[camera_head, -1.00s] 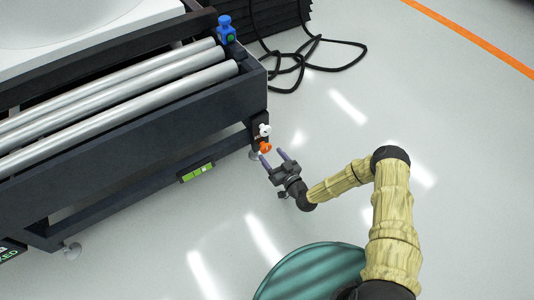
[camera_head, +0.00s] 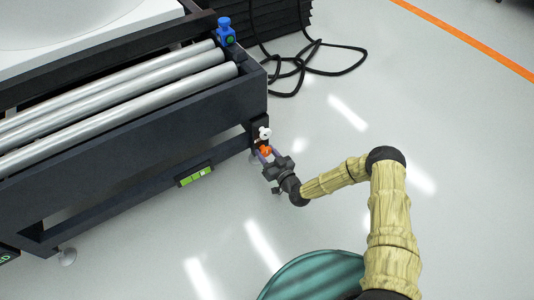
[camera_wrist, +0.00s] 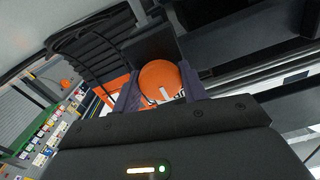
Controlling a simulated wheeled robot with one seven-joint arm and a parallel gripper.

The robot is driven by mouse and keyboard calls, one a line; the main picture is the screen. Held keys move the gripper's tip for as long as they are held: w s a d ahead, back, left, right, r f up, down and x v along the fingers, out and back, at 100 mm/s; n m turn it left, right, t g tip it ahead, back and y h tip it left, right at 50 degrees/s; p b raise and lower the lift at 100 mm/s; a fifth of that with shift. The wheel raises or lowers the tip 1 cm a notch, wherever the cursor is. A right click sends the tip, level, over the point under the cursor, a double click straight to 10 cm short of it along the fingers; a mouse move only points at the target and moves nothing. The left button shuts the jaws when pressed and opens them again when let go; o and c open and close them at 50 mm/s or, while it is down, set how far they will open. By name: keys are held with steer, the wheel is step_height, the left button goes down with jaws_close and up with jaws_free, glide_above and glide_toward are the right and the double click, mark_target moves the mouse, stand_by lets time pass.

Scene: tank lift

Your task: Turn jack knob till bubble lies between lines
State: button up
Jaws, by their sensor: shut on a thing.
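The orange jack knob (camera_head: 266,152) is at the right end of the dark frame, below a white fitting (camera_head: 264,132). My gripper (camera_head: 269,155) is shut on the knob, which also shows in the wrist view (camera_wrist: 160,80) between the two purple fingers. A pale mark is visible on the knob's face. The green level vial (camera_head: 195,175) is on the lower rail of the frame, left of my gripper. Its bubble and lines are too small to read for certain.
The dark roller frame (camera_head: 150,135) with silver rollers (camera_head: 120,95) fills the left. A blue fitting (camera_head: 225,32) stands at its top corner. A black cable (camera_head: 345,70) lies on the floor behind. The floor at right is clear.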

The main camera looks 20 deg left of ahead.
steer(key=shift+n+p, duration=0.3)
steer(key=shift+p, duration=0.05)
steer(key=n+p, duration=0.4)
steer(key=shift+r, duration=0.2)
steer(key=n+p, duration=0.4)
steer(key=n, duration=0.1)
steer(key=shift+d, duration=0.1)
steer(key=n+p, duration=0.4)
steer(key=n, duration=0.1)
steer(key=shift+s+f+n, duration=0.1)
steer(key=shift+s+n, duration=0.05)
steer(key=shift+n, duration=0.25)
steer(key=shift+f+n+p, duration=0.1)
steer(key=shift+n+p, duration=0.75)
steer(key=shift+n, duration=1.35)
steer(key=o, duration=1)
steer(key=shift+w, duration=0.2)
steer(key=shift+c, duration=0.2)
